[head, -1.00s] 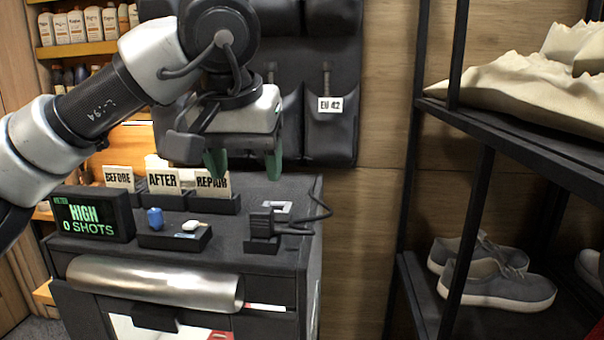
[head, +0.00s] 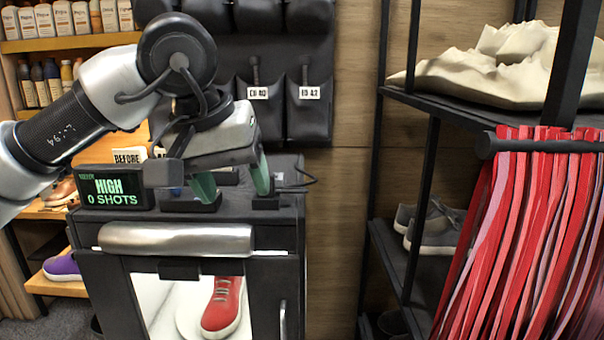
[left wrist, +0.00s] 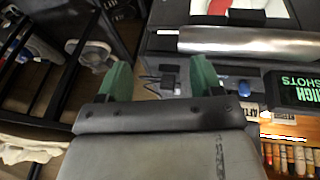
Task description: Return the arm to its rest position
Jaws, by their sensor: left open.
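My left gripper (head: 233,184) has green fingers spread apart with nothing between them. It hangs in front of the dark cabinet top (head: 290,215) in the head view, and my left arm comes in from the left. In the left wrist view, the two green fingers (left wrist: 160,78) are apart above the cabinet's side and the floor gap. My arm hides most of the card holders and small tray. My right gripper is in neither view.
A display reading HIGH, 0 SHOTS (head: 115,187) stands left of the gripper. A metal roll (head: 178,238) lies along the cabinet front, above a red sneaker (head: 222,305). A black shelf rack (head: 392,265) and hanging red strips (head: 525,240) stand at right.

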